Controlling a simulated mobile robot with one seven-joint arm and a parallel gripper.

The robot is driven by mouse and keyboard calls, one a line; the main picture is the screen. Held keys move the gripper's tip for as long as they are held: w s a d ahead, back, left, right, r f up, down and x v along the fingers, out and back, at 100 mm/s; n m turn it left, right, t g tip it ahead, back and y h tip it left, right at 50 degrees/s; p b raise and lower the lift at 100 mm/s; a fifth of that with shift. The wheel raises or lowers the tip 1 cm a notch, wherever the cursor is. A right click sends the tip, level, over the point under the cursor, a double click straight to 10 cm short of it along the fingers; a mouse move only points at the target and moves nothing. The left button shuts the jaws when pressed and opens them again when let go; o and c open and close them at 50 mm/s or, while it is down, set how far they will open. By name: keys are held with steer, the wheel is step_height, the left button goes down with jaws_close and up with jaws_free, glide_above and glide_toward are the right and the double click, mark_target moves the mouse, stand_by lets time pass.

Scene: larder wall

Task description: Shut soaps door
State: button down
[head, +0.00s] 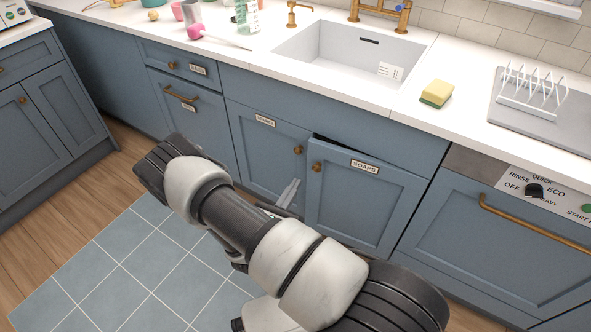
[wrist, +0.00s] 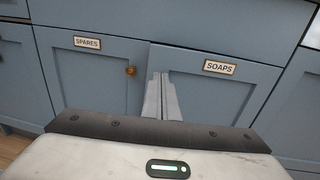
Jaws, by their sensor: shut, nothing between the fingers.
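The soaps door (head: 365,205) is a blue panel under the sink with a "SOAPS" label (head: 365,167) and a brass knob (head: 317,167) at its upper left. It stands slightly ajar: a dark gap shows along its top, and its left edge sits forward of the spares door beside it. In the wrist view the soaps door (wrist: 215,95) fills the right side, its knob hidden behind the fingers. My gripper (head: 290,192) is shut and empty, low near the door's left edge. Its fingers (wrist: 161,80) point toward the cabinet; I cannot tell whether they touch the door.
The spares door (head: 262,155) is shut on the left. A dishwasher (head: 500,225) with a brass handle stands to the right. Above are a sink (head: 345,60), a sponge (head: 436,93) and a rack (head: 532,90). Tiled mat (head: 130,265) floor lies open at the left.

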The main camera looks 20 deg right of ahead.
mark_target(317, 152)
steer(key=b+x, duration=0.2)
steer(key=x, duration=1.1)
steer(key=shift+w+d, duration=0.15)
steer(key=shift+d, duration=0.2)
